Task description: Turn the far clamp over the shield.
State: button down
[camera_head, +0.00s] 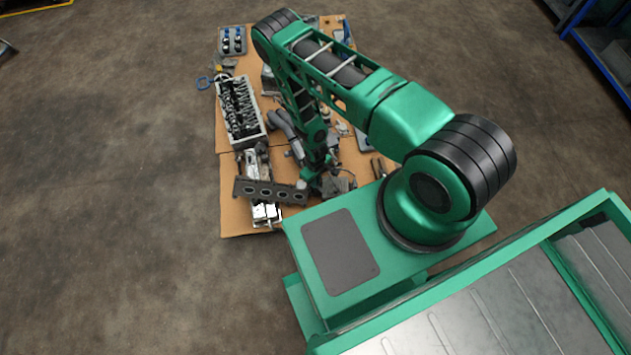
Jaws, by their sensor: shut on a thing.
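My gripper (315,184) is at the front part of the wooden table, low over its surface, with my green arm reaching down to it. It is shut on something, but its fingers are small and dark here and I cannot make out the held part. A dark plate with a row of oval holes (270,192) is directly left of the gripper, above bright metal parts (265,212). I cannot tell whether the gripper touches this plate. I cannot pick out the clamps or say for certain which part is the shield.
A cylinder-head-like block (241,110) lies along the table's left side. Grey pipes (288,130) lie near the middle. The wooden table (235,222) is crowded; the floor to the left is clear.

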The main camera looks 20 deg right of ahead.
jog(key=n, duration=0.4)
jog(key=shift+s+a+n, duration=0.1)
jog(key=shift+n, duration=0.2)
jog(key=shift+s+n, duration=0.1)
jog(key=shift+n, duration=1.8)
jog(key=c, duration=1.9)
grip_release()
jog(key=shift+o, duration=0.2)
notch_tip(320, 180, up, 11)
jog(key=shift+f, duration=0.15)
